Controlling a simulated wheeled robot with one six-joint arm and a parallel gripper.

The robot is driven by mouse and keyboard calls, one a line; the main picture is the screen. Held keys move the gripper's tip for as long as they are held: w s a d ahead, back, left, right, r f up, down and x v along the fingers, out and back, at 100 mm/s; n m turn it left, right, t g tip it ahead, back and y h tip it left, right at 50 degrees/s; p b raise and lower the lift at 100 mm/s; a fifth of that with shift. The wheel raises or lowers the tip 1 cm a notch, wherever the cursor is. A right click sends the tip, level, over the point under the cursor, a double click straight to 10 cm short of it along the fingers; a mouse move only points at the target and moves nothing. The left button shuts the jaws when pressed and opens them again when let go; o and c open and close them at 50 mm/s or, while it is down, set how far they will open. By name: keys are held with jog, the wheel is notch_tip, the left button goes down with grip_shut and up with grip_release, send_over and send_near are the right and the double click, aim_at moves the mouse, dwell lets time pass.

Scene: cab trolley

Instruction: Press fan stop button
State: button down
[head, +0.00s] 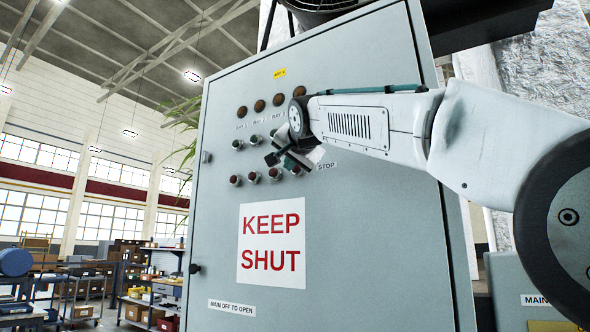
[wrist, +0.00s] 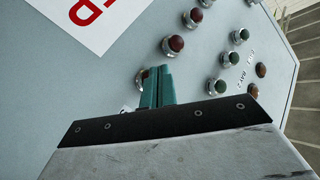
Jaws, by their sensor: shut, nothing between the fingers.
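The fan stop button appears to be the red button at the right end of the lower row, beside the STOP label (head: 327,165). In the wrist view this red button (wrist: 143,76) shows only in part, at the edge of my green fingertips. My gripper (head: 274,158) is shut and empty, in front of the panel at the right end of the button rows. It also shows in the wrist view (wrist: 158,80), with its tips right beside and partly over the button. I cannot tell whether they touch it.
The grey cabinet door (head: 350,230) carries a KEEP SHUT sign (head: 271,242). Other red buttons (head: 254,177) lie to the left, green buttons (wrist: 228,58) are in the row above, and lamps (head: 259,106) are higher. My arm hides part of the upper rows.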

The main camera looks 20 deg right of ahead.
jog(key=shift+s+a, duration=0.1)
jog(key=s+a, duration=0.1)
jog(key=a, duration=0.1)
jog(key=s+a, duration=0.1)
jog(key=a, duration=0.1)
jog(key=shift+s, duration=0.4)
dwell(0.9)
jog(key=s+d+f+n+g, duration=0.1)
jog(key=s+f+n+g, duration=0.25)
jog(key=f, duration=1.05)
jog(key=s+f+n+g, duration=0.3)
jog(key=s+f+g, duration=0.1)
jog(key=f, duration=1)
jog(key=s+d+f+n+g+y, duration=0.2)
jog(key=s+f+g, duration=0.5)
jog(key=s+f, duration=2.1)
jog(key=shift+s+d+n+y, duration=0.25)
jog(key=shift+d+n+y, duration=0.1)
jog(key=shift+d, duration=0.25)
